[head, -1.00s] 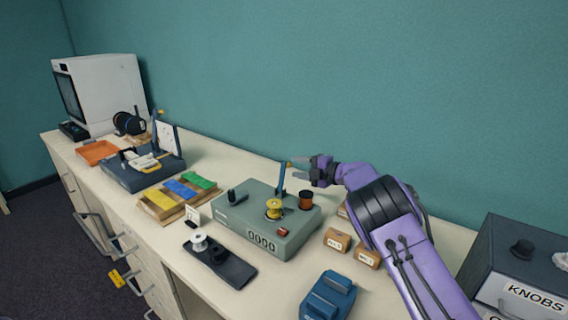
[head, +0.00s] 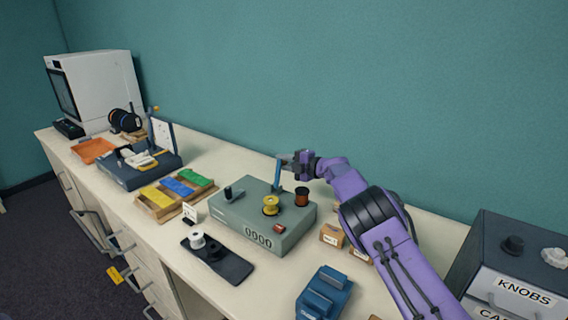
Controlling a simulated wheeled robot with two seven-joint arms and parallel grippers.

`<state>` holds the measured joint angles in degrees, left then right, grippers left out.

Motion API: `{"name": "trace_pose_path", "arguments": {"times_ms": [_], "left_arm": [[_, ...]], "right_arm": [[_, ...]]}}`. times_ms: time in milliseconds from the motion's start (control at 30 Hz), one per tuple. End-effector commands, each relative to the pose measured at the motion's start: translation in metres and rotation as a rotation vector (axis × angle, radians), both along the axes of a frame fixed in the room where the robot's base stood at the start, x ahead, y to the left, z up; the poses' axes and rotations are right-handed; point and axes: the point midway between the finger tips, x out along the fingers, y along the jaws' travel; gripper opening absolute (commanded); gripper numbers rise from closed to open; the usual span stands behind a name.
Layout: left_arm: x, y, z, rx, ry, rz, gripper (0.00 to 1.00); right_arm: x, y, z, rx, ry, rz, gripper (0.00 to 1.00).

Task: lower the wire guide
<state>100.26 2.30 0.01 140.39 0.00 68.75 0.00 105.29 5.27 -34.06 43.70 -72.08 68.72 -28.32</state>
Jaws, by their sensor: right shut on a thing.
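The wire guide (head: 277,173) is a thin blue upright arm at the back of a grey-green winding box (head: 235,215) with a counter on its front. It stands nearly vertical. My right gripper (head: 287,160) is shut on the guide's upper end, and its fingers hide the tip. On the box top are a yellow wire spool (head: 271,205), a dark copper-brown spool (head: 302,196), a black crank knob (head: 229,193) and a red button (head: 279,228). My left gripper is out of view.
Small cardboard boxes (head: 331,236), a blue block (head: 323,293) and the knobs drawer unit (head: 510,265) stand right. A grey-white machine (head: 100,85) stands far left.

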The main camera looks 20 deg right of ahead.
Motion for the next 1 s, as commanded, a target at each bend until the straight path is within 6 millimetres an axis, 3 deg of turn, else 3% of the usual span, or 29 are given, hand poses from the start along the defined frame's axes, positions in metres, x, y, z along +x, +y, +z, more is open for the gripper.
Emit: {"name": "trace_pose_path", "arguments": {"times_ms": [267, 700, 1000], "left_arm": [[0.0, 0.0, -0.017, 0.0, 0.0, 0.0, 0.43], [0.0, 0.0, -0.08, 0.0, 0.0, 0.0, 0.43], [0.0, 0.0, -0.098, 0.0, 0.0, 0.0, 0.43]], "right_arm": [[-0.004, 0.003, -0.002, -0.085, -0.045, -0.003, 0.0], [-0.018, 0.023, 0.004, -0.364, -0.208, -0.006, 0.0], [-0.024, 0.035, 0.01, -0.43, -0.248, -0.005, 0.0]]}}
